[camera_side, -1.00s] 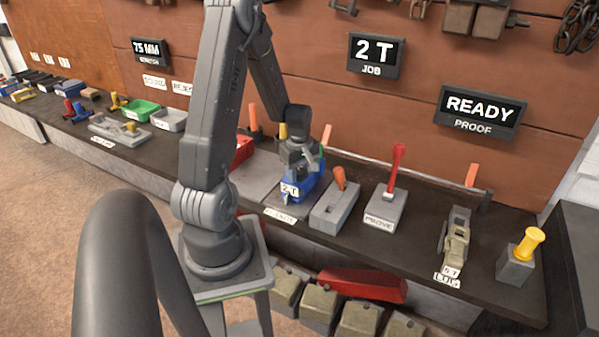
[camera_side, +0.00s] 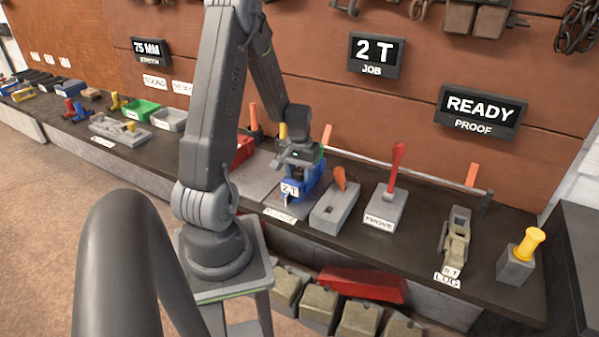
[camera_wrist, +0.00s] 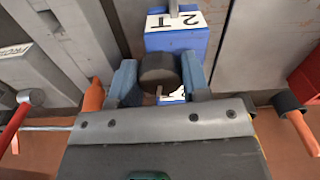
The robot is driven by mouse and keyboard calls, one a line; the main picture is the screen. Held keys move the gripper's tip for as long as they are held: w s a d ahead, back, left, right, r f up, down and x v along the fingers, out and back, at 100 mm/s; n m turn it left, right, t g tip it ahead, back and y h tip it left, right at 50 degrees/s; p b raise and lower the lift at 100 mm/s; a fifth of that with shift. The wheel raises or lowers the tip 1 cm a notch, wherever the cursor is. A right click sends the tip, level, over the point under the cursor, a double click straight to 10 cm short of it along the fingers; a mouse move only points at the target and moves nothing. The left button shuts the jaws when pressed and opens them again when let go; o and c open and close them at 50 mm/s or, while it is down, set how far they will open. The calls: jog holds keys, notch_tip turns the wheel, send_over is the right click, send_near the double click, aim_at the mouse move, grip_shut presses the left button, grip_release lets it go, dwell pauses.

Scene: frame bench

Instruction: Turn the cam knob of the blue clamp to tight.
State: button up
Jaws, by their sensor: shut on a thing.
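The blue clamp (camera_side: 317,181) with a white "2 T" tag (camera_side: 290,189) stands on a grey plate on the bench, below my gripper (camera_side: 301,160). In the wrist view the clamp's blue body (camera_wrist: 178,42) shows beyond the fingers, with its "2 T" label. A dark round cam knob (camera_wrist: 158,70) lies between the two blue-grey fingers of my gripper (camera_wrist: 160,78). My gripper is shut on this knob from above. Any tight mark on the knob cannot be read; the gripper body hides part of the clamp.
A grey block with an orange lever (camera_side: 340,178) stands close to the right of the clamp. Right of that is a PROVE block with a red lever (camera_side: 397,165). A rail (camera_side: 400,171) with orange handles runs behind. A sign reads READY PROOF (camera_side: 481,108).

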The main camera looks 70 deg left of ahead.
jog(key=m, duration=0.4)
jog(key=shift+m, duration=0.4)
jog(key=m, duration=0.3)
jog(key=shift+a+m, duration=0.1)
jog(key=shift+m, duration=0.2)
jog(key=m, duration=0.4)
jog(key=shift+a+m, duration=0.15)
jog(key=shift+m, duration=1.55)
jog(key=shift+r, duration=0.1)
jog(key=o, duration=0.9)
jog(key=shift+o, duration=0.2)
